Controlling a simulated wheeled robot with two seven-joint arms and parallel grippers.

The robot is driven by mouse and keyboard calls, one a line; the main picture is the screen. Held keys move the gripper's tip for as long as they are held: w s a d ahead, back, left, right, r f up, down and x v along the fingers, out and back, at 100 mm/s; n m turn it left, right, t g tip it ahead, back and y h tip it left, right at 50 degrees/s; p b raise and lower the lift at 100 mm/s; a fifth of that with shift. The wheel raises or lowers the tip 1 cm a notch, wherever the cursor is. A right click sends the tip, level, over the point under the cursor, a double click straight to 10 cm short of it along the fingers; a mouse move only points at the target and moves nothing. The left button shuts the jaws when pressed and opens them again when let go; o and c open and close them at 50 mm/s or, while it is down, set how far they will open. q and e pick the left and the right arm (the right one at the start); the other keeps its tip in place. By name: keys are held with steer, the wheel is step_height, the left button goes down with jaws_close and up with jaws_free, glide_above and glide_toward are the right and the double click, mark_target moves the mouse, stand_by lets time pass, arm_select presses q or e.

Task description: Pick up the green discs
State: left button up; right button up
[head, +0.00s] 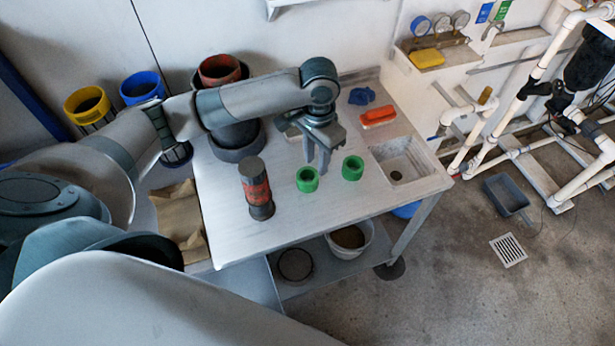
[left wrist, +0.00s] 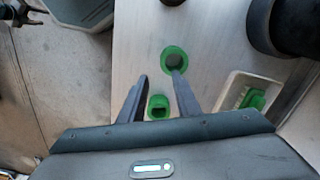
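Two green discs, ring-like with dark centres, stand on the light table (head: 325,208). The left one (head: 307,180) is below my left gripper (head: 317,164) in the head view, and the right one (head: 352,168) is a little to its right. My left gripper is open and empty, fingers pointing down. In the left wrist view, one disc (left wrist: 172,55) shows at the tip of the right finger, and the other (left wrist: 158,103) shows between the fingers (left wrist: 159,76), nearer the palm. A pale tray (left wrist: 232,90) holding something green lies at right.
A red and black cylinder (head: 256,188) stands left of the discs. A sink (head: 402,160) is set in the table's right end. An orange brush (head: 378,117) and blue object (head: 361,96) lie behind. Dark pots (head: 238,148) stand behind at left. The table front is clear.

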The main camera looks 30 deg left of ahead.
mark_target(313, 181)
arm_select(q)
step_height(313, 181, down, 6)
steer(key=shift+r+p, duration=0.1)
steer(key=shift+p, duration=0.45)
steer(key=shift+a+f, duration=0.1)
steer(key=shift+f, duration=0.2)
steer(key=f, duration=0.1)
steer(key=f+p, duration=0.2)
steer(key=f, duration=0.1)
steer(key=shift+a, duration=0.35)
steer(key=shift+f, duration=0.35)
jaws_close()
